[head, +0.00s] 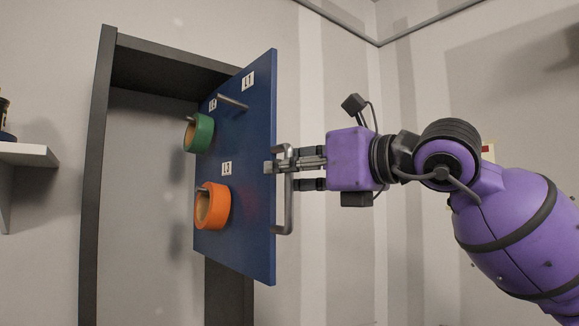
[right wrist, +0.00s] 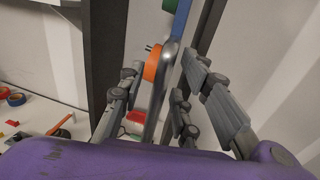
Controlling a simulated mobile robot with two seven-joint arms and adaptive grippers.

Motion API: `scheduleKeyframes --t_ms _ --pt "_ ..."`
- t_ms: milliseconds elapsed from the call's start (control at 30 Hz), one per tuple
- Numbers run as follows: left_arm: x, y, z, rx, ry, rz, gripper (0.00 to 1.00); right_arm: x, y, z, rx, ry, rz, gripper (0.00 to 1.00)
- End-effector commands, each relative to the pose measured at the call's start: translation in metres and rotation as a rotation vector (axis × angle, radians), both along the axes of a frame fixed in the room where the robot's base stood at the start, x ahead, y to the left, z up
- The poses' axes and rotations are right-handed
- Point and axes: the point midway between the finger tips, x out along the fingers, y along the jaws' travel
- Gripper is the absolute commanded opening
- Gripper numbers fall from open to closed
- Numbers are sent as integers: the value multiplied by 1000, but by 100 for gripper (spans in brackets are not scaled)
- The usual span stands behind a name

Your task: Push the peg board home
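The blue peg board (head: 245,190) stands swung out from its dark frame, its right edge toward me. It carries a green ring (head: 203,131), an orange ring (head: 222,206) and a bare peg (head: 233,102), beside white labels. A grey bar handle (head: 284,215) is on its right edge. My right gripper (head: 277,167) is at the handle's upper part. In the right wrist view, its fingers (right wrist: 163,75) stand apart on either side of the handle and board edge, with a visible gap; I cannot tell whether one touches. My left gripper is not in view.
The dark upright frame (head: 97,170) stands around the opening behind the board. A white shelf (head: 30,154) is at the far left. The right wrist view shows tape rolls (right wrist: 16,99) and small items on a surface below left.

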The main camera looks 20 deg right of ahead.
Motion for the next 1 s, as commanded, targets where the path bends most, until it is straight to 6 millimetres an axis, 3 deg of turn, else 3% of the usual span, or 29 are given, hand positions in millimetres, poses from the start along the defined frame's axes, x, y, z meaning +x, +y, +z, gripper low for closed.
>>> scheduleKeyframes --t_ms 67,300,633,900,1000 --pt "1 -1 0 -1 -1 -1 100 0 0 0 0 1 0 31" --pt "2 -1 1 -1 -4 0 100 0 0 -1 -1 1 1 0" --pt "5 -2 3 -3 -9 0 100 2 2 0 -1 1 4 0" --pt "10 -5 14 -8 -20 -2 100 39 16 3 1 -3 5 0" --pt "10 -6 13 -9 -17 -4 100 43 18 1 -2 -3 4 0"
